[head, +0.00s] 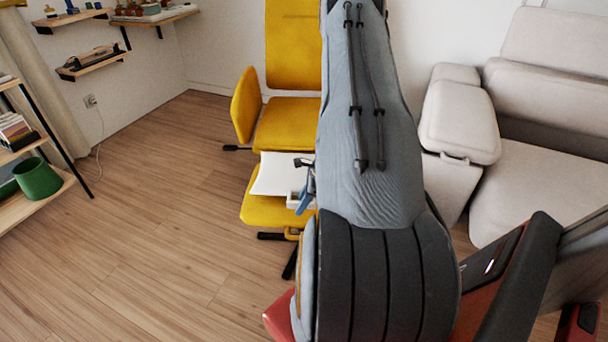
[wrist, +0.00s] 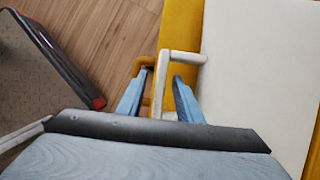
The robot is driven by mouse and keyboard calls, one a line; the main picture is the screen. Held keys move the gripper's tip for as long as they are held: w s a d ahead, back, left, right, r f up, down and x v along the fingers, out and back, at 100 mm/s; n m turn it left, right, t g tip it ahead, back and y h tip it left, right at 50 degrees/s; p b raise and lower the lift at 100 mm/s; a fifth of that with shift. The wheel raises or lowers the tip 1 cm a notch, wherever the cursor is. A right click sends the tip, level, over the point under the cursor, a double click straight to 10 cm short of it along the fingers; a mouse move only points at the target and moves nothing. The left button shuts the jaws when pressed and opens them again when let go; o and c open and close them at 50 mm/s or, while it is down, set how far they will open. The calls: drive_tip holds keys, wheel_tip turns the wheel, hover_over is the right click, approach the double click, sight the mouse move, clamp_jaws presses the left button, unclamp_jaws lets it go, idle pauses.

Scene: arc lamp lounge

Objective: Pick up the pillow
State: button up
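The pillow (head: 272,179) is a flat white slab lying on the yellow footstool (head: 256,210) in front of the yellow chair. In the wrist view the pillow (wrist: 268,70) fills the right side, with a pale bar-like handle (wrist: 182,57) jutting from its left edge. My gripper (head: 306,191) is at the pillow's right side in the head view, partly hidden by my arm. In the wrist view the blue fingers of my gripper (wrist: 160,80) are apart, with part of the handle between them. Gaps show beside it; contact is not clear.
A yellow chair (head: 290,120) stands just behind the footstool. A light sofa (head: 545,180) stands at the right. A shelf with a green pot (head: 37,179) is at the left. The wooden floor (head: 140,220) between is clear. My arm hides the middle.

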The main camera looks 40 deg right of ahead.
drive_tip(key=shift+c, duration=0.2)
clamp_jaws()
drive_tip(key=shift+r, duration=0.1)
